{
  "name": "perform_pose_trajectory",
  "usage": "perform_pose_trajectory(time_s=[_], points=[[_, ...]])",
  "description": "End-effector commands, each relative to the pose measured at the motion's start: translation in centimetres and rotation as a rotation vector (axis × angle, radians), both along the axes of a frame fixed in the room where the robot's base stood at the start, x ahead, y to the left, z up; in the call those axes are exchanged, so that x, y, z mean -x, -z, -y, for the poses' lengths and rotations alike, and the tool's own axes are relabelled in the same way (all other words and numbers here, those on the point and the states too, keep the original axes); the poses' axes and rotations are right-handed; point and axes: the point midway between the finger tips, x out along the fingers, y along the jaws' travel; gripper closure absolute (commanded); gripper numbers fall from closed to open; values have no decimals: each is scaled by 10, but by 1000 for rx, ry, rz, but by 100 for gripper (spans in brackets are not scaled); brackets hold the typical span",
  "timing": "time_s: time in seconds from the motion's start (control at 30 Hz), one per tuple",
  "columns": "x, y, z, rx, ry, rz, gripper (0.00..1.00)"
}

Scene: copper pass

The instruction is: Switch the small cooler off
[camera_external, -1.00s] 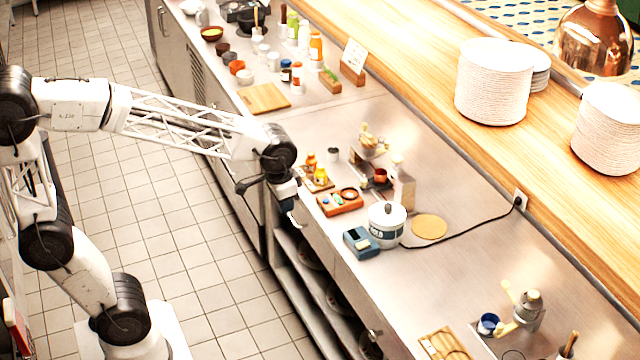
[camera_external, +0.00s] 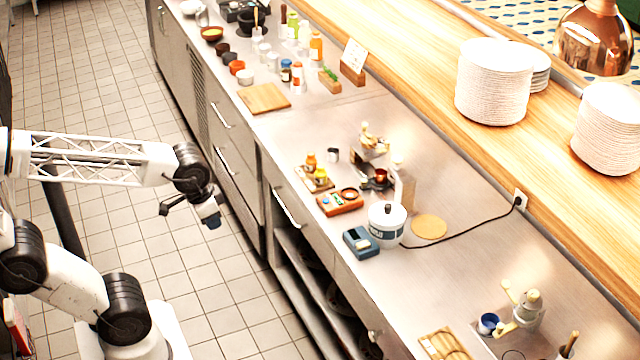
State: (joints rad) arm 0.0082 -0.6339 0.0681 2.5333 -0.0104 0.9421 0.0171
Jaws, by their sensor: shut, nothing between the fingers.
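A white round lidded canister (camera_external: 387,224) with a dark band and a dark knob stands on the steel counter; it looks like the small cooler. A black cord (camera_external: 462,238) runs from beside the canister to a wall socket (camera_external: 519,199). Whether a switch is on or off is too small to tell. My gripper (camera_external: 210,220) is shut and empty, over the tiled floor left of the counter, well away from the canister.
An orange-brown tray (camera_external: 340,204) and a small board with jars (camera_external: 316,181) lie left of the canister. A coffee device (camera_external: 378,177) stands behind them. A round tan mat (camera_external: 429,228) lies to the canister's right. Bare counter (camera_external: 420,300) lies in front. Plates (camera_external: 493,85) stack on the wooden shelf.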

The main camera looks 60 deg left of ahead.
Motion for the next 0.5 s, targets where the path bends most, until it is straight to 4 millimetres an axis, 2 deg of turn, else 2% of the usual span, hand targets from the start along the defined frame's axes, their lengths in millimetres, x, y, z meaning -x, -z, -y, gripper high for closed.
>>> perform_pose_trajectory(time_s=[0.5], points=[[-7, -3, 0, -6, 25, -4, 100]])
